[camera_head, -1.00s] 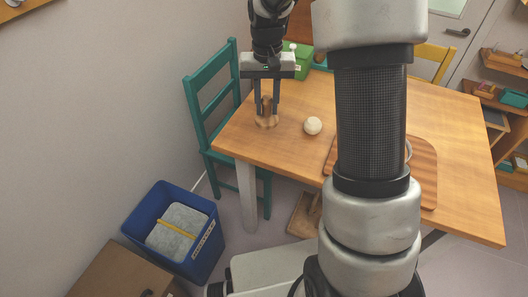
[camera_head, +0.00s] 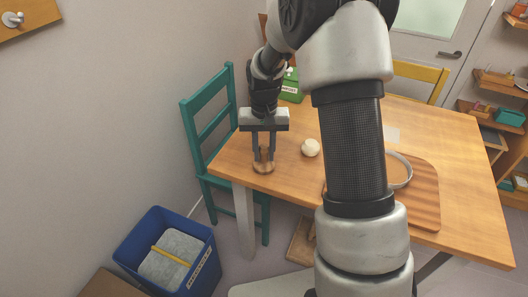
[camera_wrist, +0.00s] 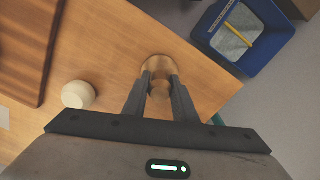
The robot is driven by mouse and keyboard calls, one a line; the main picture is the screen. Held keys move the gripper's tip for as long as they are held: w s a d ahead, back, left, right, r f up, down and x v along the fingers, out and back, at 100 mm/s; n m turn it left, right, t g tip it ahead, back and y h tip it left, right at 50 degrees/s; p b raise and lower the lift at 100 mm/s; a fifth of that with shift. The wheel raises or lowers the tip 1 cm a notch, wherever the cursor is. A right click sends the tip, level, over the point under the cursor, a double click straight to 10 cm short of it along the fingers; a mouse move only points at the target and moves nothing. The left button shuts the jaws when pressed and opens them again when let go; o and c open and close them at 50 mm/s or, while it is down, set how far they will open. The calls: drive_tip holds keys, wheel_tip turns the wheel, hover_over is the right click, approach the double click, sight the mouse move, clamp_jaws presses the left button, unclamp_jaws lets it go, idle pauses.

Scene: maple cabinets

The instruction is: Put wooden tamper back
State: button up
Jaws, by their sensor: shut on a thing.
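The wooden tamper (camera_head: 263,167) is a small light-brown turned piece with a round base, near the left front corner of the wooden table (camera_head: 455,150). My gripper (camera_head: 264,153) points down over it with its fingers closed on its upper part. The tamper (camera_wrist: 157,66) also shows in the wrist view between the fingertips of my gripper (camera_wrist: 160,85). Its base is at or just above the tabletop; I cannot tell which. The fingers hide part of its neck.
A striped wooden board (camera_head: 425,190) with a metal ring (camera_head: 408,168) is farther right, partly behind my arm. A green box (camera_head: 291,88) stands at the back, a teal chair (camera_head: 190,128) at left, a blue bin (camera_head: 150,225) on the floor.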

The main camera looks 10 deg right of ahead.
drive_tip(key=shift+f, duration=0.2)
drive_tip(key=o, duration=0.9)
drive_tip(key=shift+o, duration=0.2)
drive_tip(key=shift+r, duration=0.1)
